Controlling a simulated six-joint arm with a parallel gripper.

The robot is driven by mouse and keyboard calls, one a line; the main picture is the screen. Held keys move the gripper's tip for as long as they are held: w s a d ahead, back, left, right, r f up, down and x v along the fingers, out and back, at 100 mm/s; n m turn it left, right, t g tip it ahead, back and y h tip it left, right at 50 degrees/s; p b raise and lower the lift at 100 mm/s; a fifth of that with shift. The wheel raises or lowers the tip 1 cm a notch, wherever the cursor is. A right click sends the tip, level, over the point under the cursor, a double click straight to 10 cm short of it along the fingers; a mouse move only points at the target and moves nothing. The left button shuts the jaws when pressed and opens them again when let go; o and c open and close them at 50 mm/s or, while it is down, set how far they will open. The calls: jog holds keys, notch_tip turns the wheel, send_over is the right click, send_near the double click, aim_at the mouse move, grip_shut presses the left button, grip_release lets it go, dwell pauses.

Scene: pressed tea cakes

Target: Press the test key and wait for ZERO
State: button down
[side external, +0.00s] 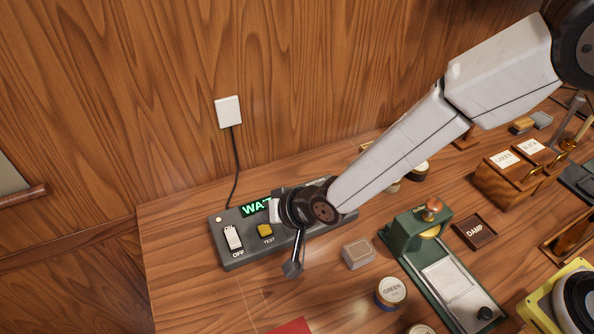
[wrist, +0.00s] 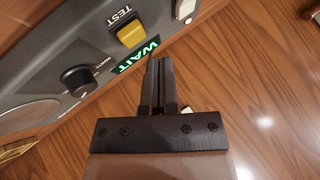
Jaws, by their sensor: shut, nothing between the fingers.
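A grey tester box (side external: 222,259) lies on the bench, its green display (side external: 255,207) partly hidden by my arm. The wrist view shows the display (wrist: 135,55) in full, reading WAIT. The yellow test key (side external: 265,231), labelled TEST, is uncovered; it also shows in the wrist view (wrist: 131,34). My gripper (side external: 292,268) is shut and empty, near the box's front edge, to the right of the key and apart from it. In the wrist view its fingers (wrist: 160,62) are together beside the display.
A white switch (side external: 234,238) marked OFF sits left of the key; a dark knob (wrist: 77,80) is also on the box. A cord runs up to a wall plate (side external: 228,112).

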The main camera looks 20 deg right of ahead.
aim_at(268, 231)
jog(key=shift+r, duration=2.05)
jog(key=s+d+r+n+g+h, duration=0.1)
jog(key=s+d+h, duration=0.15)
jog(key=d, duration=1.05)
jog(key=s+d+r+g+h, duration=0.1)
jog(key=s+d+g+h, duration=0.15)
jog(key=d, duration=1.15)
jog(key=s+d+g, duration=0.1)
jog(key=s+d, duration=0.6)
jog(key=s, duration=0.1)
jog(key=shift+s+d+n, duration=0.3)
jog(key=shift+d+n, duration=0.05)
jog(key=shift+n, duration=0.05)
jog(key=shift+r, duration=0.1)
